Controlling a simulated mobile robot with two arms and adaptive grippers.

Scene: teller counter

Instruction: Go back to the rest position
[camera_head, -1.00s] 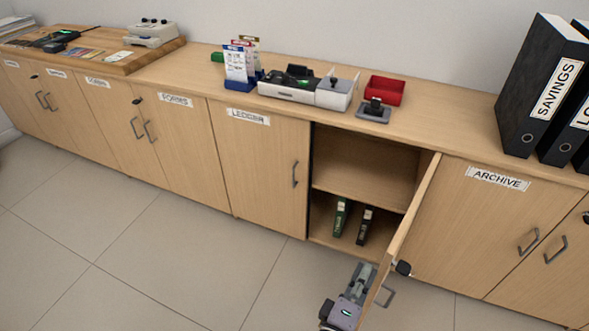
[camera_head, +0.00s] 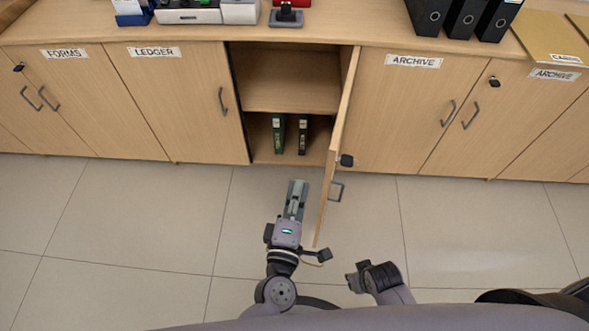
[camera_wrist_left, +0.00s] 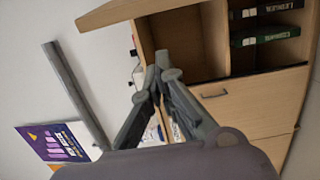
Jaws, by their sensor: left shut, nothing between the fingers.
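My left gripper (camera_head: 296,198) is low in front of the open cabinet, just left of the open door (camera_head: 335,150). It is shut and empty, apart from the door and the binders. In the left wrist view its fingertips (camera_wrist_left: 158,75) meet in front of the cabinet. My right arm (camera_head: 380,280) shows only in part at the bottom of the head view, right of the door; whether its gripper is open or shut cannot be made out.
A green binder (camera_head: 278,134) and a black binder (camera_head: 302,136) stand on the lower shelf. The door juts out over the floor between my arms. The counter top (camera_head: 340,30) holds large black binders (camera_head: 465,18). The tiled floor (camera_head: 130,220) at left is clear.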

